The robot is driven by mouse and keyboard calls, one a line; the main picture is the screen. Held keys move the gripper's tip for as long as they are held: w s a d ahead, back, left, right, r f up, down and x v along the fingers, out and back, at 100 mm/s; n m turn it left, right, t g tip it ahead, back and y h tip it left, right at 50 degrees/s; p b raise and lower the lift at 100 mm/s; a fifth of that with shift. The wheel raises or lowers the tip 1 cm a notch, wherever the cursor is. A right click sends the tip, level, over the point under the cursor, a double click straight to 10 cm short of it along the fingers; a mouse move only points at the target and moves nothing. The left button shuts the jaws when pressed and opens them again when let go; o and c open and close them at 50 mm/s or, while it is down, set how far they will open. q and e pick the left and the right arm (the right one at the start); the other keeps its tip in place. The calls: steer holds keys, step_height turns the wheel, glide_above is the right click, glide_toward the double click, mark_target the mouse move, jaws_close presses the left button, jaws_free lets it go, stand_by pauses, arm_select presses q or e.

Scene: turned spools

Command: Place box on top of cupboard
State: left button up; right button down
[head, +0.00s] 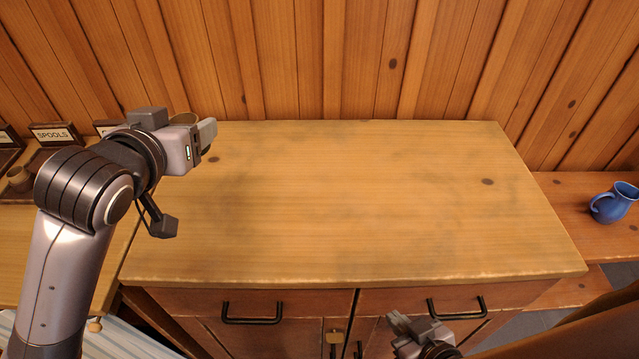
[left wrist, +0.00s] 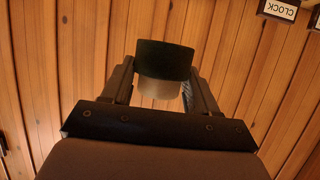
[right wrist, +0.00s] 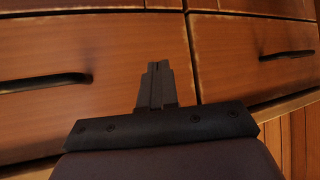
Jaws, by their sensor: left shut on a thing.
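The box is a small round one with a dark band and a paler part. It sits between the fingers of my left gripper (left wrist: 162,82) in the left wrist view, where the box's dark part (left wrist: 165,60) shows. In the head view my left gripper (head: 207,133) is above the back left of the cupboard; only a brownish edge of the box (head: 184,117) shows behind it. The cupboard (head: 350,200) has a bare wooden top, with drawers and black handles below. My right gripper (head: 398,322) is low before the cupboard front; the right wrist view shows its fingers (right wrist: 158,85) together and empty.
At the left is a lower table with a SPOOLS label (head: 55,134) and small wooden pieces. A plank wall (head: 330,60) closes the back.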

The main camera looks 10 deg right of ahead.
mark_target(222, 230)
arm_select(q)
step_height(222, 230, down, 20)
steer(key=b, duration=0.3)
stand_by(0.3)
steer(key=shift+f, duration=0.15)
steer(key=o, duration=1.1)
steer(key=shift+r, duration=0.25)
steer(key=v, duration=1.2)
steer(key=shift+p, duration=0.3)
steer(key=shift+w, duration=0.1)
